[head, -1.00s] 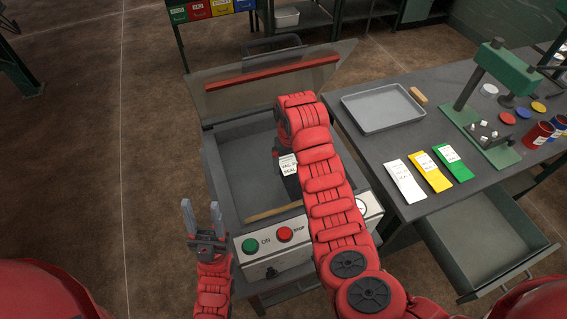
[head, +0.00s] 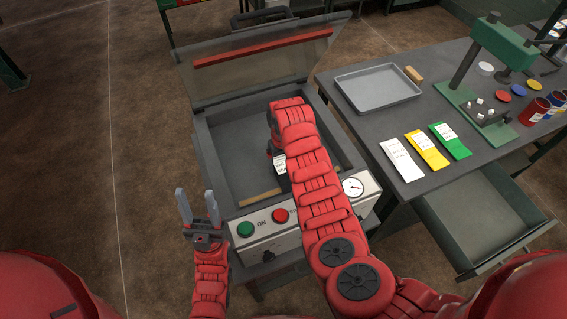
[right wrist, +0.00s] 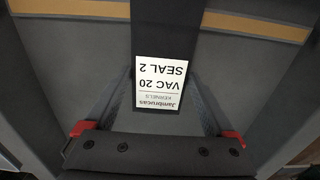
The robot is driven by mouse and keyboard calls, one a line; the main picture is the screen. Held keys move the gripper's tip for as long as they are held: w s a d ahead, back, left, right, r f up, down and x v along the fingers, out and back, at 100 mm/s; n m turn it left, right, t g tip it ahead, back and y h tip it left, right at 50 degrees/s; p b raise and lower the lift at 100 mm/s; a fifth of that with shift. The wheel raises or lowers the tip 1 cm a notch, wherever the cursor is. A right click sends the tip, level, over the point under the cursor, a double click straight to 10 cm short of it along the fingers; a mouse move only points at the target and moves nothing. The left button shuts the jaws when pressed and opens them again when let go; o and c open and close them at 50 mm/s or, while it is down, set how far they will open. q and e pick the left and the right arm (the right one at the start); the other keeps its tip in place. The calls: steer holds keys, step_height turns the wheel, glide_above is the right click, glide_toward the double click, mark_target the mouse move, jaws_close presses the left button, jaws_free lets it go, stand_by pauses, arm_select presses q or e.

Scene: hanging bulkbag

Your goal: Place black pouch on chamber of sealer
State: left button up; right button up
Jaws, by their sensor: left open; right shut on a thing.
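The sealer (head: 372,197) stands in front of me with its lid (head: 260,70) raised and its grey chamber (head: 235,150) open. The black pouch (right wrist: 160,35) has a white label (right wrist: 163,84), and fills the middle of the right wrist view. My right gripper (right wrist: 160,68) is shut on the pouch, over the chamber. In the head view my right arm hides this gripper and most of the pouch; part of the label shows. I cannot tell whether the pouch touches the chamber floor. My left gripper (head: 197,205) is open and empty, left of the sealer's front corner.
A tan bar (head: 260,198) lies along the chamber's front. Right of the sealer, the workbench (head: 350,115) holds a metal tray (head: 377,88), white (head: 401,160), yellow (head: 427,150) and green (head: 450,141) pouches, and a green press (head: 480,65). An open drawer (head: 490,225) juts out below.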

steer(key=o, duration=1.2)
steer(key=shift+c, duration=0.2)
